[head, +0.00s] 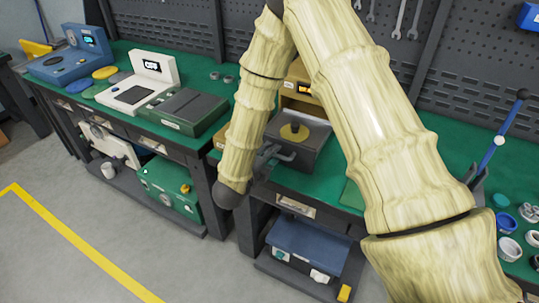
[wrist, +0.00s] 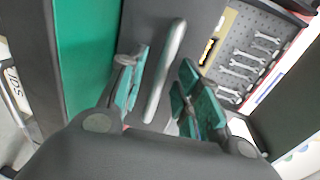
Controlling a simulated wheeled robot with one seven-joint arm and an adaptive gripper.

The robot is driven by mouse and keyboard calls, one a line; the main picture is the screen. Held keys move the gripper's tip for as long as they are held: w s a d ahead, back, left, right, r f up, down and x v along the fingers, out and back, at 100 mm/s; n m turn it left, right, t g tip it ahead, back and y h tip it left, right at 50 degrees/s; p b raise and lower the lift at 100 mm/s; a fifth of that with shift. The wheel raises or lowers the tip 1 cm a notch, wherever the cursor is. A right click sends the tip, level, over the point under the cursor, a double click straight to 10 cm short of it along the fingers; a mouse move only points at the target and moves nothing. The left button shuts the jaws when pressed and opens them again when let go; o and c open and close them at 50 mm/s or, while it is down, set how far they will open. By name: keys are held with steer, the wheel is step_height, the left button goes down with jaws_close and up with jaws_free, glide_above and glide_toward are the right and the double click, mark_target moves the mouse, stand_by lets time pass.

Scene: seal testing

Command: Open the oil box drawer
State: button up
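My gripper (head: 268,160) is at the left side of this box, partly hidden by my arm. In the wrist view a metal bar handle (wrist: 166,72) stands out from a dark face (wrist: 195,25). My gripper (wrist: 162,88) has its teal fingers on either side of the handle, with gaps visible. The drawer shows no clear opening.
A green-topped box (head: 185,110) and a white device (head: 135,88) stand on the bench to the left. A blue case (head: 305,250) sits on the lower shelf. A blue lever (head: 500,135) and several small rings are at the right. The floor in front is clear.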

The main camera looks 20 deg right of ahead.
steer(key=v, duration=1.2)
steer(key=shift+f, duration=0.1)
stand_by(0.4)
steer(key=s+d+f+n+g+y, duration=0.1)
steer(key=s+f+n+y, duration=0.3)
steer(key=f+n, duration=0.55)
steer(key=s+f+n+g+y, duration=0.1)
steer(key=s+f+n+y, duration=0.4)
steer(key=f, duration=0.7)
steer(key=s+d+f+n+g+y, duration=0.1)
steer(key=s+f+n+g, duration=0.2)
steer(key=s+n, duration=0.3)
steer(key=s+d+f+n+g+y, duration=0.1)
steer(key=s+f+n+g, duration=0.3)
steer(key=s, duration=1.2)
step_height(320, 180, down, 2)
steer(key=n+y, duration=0.1)
steer(key=n, duration=0.2)
steer(key=shift+s+d+f+g, duration=0.25)
steer(key=shift+s+g, duration=0.05)
steer(key=shift+s+n, duration=0.1)
steer(key=shift+n, duration=0.15)
